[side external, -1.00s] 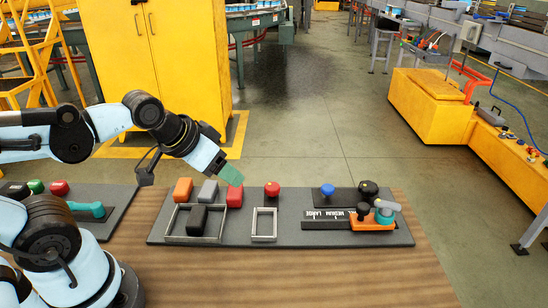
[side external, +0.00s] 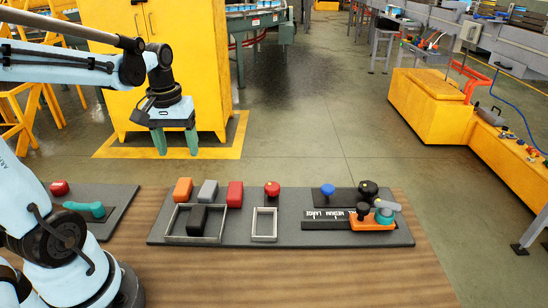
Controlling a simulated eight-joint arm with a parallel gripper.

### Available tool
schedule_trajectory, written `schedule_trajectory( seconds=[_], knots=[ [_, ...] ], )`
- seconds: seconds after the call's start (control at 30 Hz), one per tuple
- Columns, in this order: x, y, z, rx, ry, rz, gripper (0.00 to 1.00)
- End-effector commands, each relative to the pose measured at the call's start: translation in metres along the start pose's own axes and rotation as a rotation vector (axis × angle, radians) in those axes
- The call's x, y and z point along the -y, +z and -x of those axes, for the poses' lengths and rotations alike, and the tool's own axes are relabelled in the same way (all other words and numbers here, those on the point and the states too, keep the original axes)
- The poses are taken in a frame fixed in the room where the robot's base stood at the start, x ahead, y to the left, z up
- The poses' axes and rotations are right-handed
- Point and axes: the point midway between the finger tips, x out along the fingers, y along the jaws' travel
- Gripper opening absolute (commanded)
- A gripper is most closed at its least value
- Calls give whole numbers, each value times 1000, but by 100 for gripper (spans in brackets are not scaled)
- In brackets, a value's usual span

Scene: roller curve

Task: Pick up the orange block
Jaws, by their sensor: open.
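The orange block (side external: 182,190) sits at the back left of the dark grey board (side external: 280,232), to the left of a grey block (side external: 208,192) and a red block (side external: 235,194). My gripper (side external: 176,143) points downward in the air, with its two green fingers apart and nothing between them. In the picture it is above the orange block and slightly left of it. How far behind or in front of the block it is, I cannot tell.
A grey frame with a black block (side external: 198,217) lies just in front of the orange block. A small empty frame (side external: 264,226) and a red knob (side external: 272,189) are to the right. A second board (side external: 118,205) with a teal handle is at left. Bare wood lies in front.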

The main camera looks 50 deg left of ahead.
Motion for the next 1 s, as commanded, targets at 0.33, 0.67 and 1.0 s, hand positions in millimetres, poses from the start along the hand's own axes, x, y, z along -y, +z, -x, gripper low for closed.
schedule_trajectory(
  seconds=[0.33, 0.67, 1.0],
  knots=[
    [12, -4, -21, 46, -13, 61, 67],
    [12, -3, -61, 44, -13, 59, 67],
    [13, -2, -78, 44, -13, 59, 67]
  ],
)
